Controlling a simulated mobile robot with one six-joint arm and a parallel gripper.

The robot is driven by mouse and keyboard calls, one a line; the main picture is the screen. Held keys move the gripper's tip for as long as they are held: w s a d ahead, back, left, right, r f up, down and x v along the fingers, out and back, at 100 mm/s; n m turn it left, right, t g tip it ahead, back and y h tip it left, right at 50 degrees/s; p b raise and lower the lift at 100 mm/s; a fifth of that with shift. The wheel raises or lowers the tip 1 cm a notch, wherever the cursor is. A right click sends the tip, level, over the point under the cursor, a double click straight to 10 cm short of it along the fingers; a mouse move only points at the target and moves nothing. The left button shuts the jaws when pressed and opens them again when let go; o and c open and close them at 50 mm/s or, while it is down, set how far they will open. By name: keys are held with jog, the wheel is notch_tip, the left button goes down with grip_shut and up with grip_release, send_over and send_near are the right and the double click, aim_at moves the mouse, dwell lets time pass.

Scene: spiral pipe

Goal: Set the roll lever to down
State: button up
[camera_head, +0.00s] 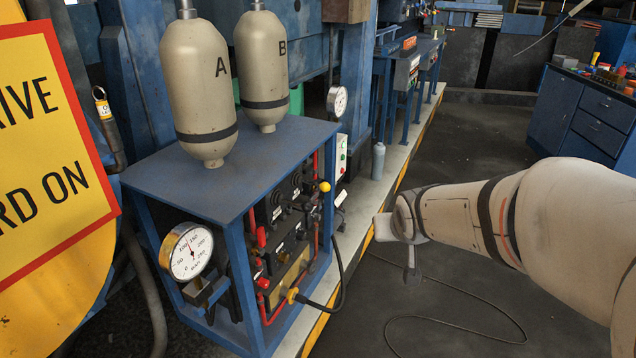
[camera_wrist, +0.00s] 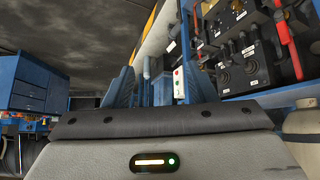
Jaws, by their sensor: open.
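The control panel (camera_head: 290,220) stands under a blue-topped frame, with several small black levers, white labels and red handles. In the wrist view the black lever panel (camera_wrist: 235,58) is at the upper right. A black lever (camera_wrist: 223,73) stands up there, and another lever (camera_wrist: 248,52) is beside it. The labels are too small to read, so I cannot tell which lever is roll or how it is set. My gripper (camera_head: 397,250) is open and empty, to the right of the panel and apart from it.
Two tanks, A (camera_head: 198,85) and B (camera_head: 262,65), stand on the blue frame top (camera_head: 245,165). A pressure gauge (camera_head: 187,251) is at its front left. A yellow knob (camera_head: 325,186) and a black cable (camera_head: 335,290) stick out at the panel's right side. The floor (camera_head: 450,310) is mostly clear.

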jog(key=w+a+f+n+t+y+b, duration=0.1)
jog(key=w+a+f+t+y+b, duration=0.2)
jog(key=w, duration=0.4)
jog(key=w+a+f+n+t+b, duration=0.1)
jog(key=w+a+f+b, duration=0.3)
jog(key=w, duration=0.3)
jog(key=n+t+y+b, duration=0.2)
jog(key=t+y+b, duration=0.15)
jog(key=y, duration=0.25)
send_near(311, 210)
jog(key=x, duration=0.4)
jog(key=shift+f+y, duration=0.1)
jog(key=shift+y, duration=0.3)
jog(key=x, duration=0.7)
jog(key=shift+w+a, duration=0.2)
jog(key=shift+w, duration=0.1)
jog(key=shift+c, duration=0.3)
jog(key=shift+d, duration=0.15)
jog(key=c, duration=1.1)
jog(key=shift+b, duration=0.4)
grip_shut()
